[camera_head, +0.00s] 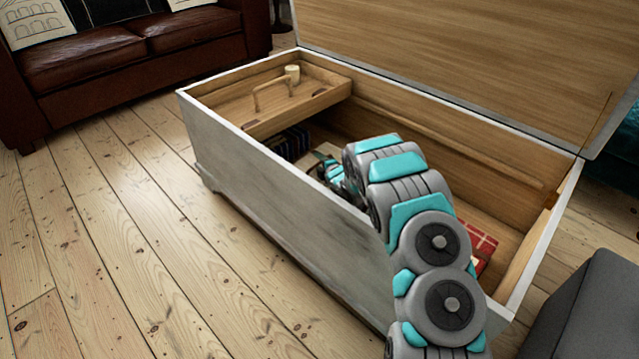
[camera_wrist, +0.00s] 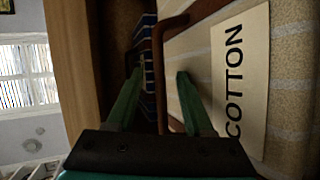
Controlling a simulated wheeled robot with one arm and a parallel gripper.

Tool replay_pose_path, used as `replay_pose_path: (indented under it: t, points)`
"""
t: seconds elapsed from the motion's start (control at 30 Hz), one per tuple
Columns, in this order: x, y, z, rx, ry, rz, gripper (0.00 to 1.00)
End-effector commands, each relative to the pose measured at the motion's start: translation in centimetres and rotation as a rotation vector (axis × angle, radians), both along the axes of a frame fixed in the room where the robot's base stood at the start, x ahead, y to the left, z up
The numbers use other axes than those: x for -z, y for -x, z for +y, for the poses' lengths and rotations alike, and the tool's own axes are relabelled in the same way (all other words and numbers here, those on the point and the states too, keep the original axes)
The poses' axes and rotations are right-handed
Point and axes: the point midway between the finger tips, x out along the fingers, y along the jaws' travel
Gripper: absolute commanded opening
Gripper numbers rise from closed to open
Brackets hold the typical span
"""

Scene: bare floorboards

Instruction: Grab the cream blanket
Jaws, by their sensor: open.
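The cream blanket (camera_wrist: 290,95), pale with faint stripes, fills the right of the wrist view. It bears a label (camera_wrist: 241,85) reading COTTON. A brown strap or handle (camera_wrist: 158,70) runs along its left edge, between the two green fingers of my gripper (camera_wrist: 160,78). The fingers are apart; the right one lies over or against the cream cloth, contact unclear. In the head view my gripper (camera_head: 326,168) reaches down inside the open chest (camera_head: 270,190).
A wooden tray (camera_head: 300,112) with a handle and a small cream cylinder (camera_head: 292,72) spans the chest's far left end. Dark blue patterned items (camera_head: 290,142) lie below it. A red plaid item (camera_head: 481,238) lies at the right end. The raised lid (camera_head: 480,50) stands behind.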

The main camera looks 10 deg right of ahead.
Motion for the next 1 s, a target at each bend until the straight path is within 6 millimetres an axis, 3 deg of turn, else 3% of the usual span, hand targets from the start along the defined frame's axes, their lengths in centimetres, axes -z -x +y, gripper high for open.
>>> replay_pose_path:
  t: [0.23, 0.67, 1.0]
  points:
    - [0.04, -0.09, 0.02, 0.000, 0.000, 0.000, 0.50]
    - [0.05, -0.08, 0.02, 0.000, 0.000, 0.000, 0.01]
    - [0.03, -0.08, 0.03, 0.000, 0.000, 0.000, 0.00]
